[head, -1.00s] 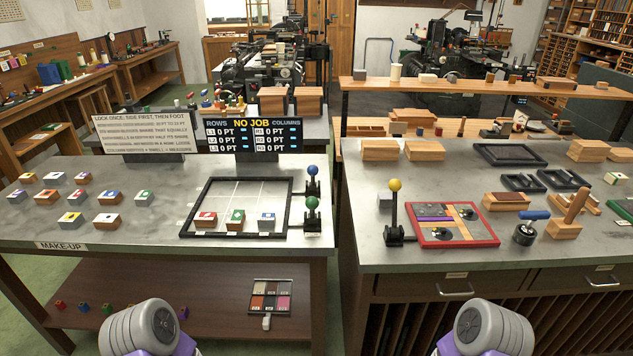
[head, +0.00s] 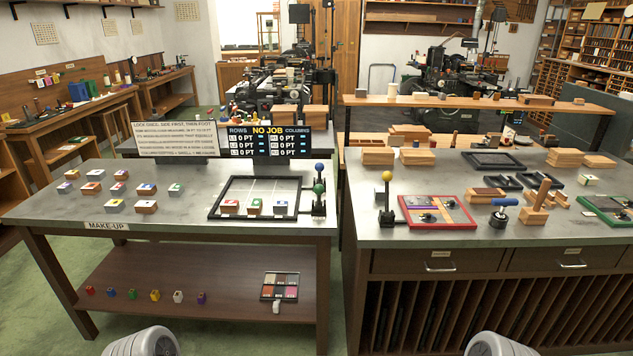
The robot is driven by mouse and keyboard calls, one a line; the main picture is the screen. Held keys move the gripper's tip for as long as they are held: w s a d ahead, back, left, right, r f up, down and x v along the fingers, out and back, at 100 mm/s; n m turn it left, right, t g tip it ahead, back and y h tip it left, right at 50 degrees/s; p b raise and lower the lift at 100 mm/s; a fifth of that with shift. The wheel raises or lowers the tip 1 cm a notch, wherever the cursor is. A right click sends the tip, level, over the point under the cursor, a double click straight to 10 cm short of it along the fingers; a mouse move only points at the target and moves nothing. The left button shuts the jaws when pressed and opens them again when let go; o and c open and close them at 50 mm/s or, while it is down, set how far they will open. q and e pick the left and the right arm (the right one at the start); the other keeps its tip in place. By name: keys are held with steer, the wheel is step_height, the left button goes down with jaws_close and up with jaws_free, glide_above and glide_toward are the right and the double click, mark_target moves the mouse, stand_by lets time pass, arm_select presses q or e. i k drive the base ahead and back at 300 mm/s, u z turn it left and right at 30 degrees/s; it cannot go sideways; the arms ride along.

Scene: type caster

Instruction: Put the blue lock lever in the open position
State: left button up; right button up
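The blue lock lever (head: 318,168) is a blue ball knob on a short dark stem. It stands roughly upright at the right side of the black frame (head: 212,205) on the left table. A green-knobbed lever (head: 319,188) stands just in front of it and hides its lower part. The exact position of the blue lever's base is too small to tell. Neither of my grippers is in view; only grey rounded parts of my arms show at the bottom edge, well apart from the levers.
Three small blocks (head: 254,206) sit along the frame's near side. Several more blocks (head: 117,188) stand left of it. A sign board (head: 175,140) and a "NO JOB" display (head: 268,142) stand behind. A yellow-knobbed lever (head: 387,177) stands on the right table. A gap separates the tables.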

mark_target(319, 167)
steer(key=u, duration=0.4)
steer(key=k, duration=0.25)
steer(key=z, duration=1.3)
steer(key=i, duration=0.75)
steer(key=u, duration=0.05)
